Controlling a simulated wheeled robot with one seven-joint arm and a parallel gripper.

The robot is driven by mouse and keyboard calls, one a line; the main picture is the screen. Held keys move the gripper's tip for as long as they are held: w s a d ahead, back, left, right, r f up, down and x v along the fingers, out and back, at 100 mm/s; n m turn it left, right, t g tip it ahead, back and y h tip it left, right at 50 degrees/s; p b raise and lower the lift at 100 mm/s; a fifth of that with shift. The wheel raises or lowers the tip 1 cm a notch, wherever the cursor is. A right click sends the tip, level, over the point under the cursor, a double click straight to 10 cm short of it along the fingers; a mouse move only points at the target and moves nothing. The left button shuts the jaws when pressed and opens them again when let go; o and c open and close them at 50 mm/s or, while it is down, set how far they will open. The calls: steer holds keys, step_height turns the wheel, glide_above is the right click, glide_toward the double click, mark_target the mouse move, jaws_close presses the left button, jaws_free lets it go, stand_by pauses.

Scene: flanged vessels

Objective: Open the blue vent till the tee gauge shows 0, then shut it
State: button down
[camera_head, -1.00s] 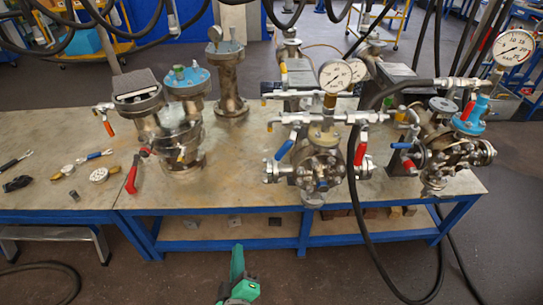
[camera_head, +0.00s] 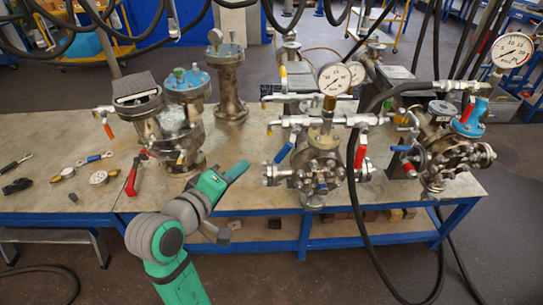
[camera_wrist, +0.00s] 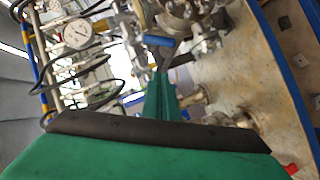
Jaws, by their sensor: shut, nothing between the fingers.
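The tee gauge (camera_head: 334,78) is a white round dial above the middle flanged vessel (camera_head: 320,160). Its reading is too small to tell. A blue lever (camera_head: 284,152) hangs slanted at the left of the tee, and a red lever (camera_head: 360,156) hangs at its right. Another small blue handle (camera_head: 321,188) is low on the vessel's front. My gripper (camera_head: 243,166) is shut and empty, left of the blue lever and apart from it. In the wrist view my gripper (camera_wrist: 161,78) points toward a blue handle (camera_wrist: 158,41); contact cannot be told. A dial (camera_wrist: 77,33) shows at upper left.
A black hose (camera_head: 364,210) loops in front of the bench on the right. Another vessel (camera_head: 450,155) with a gauge (camera_head: 512,50) stands at right. Loose tools and a small gauge (camera_head: 98,177) lie on the left bench top.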

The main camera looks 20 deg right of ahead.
mark_target(287, 147)
steer(key=s+d+x, duration=0.2)
steer(key=x, duration=1)
steer(key=shift+w+d+f, duration=0.15)
steer(key=shift+f, duration=0.3)
steer(key=shift+f, duration=0.1)
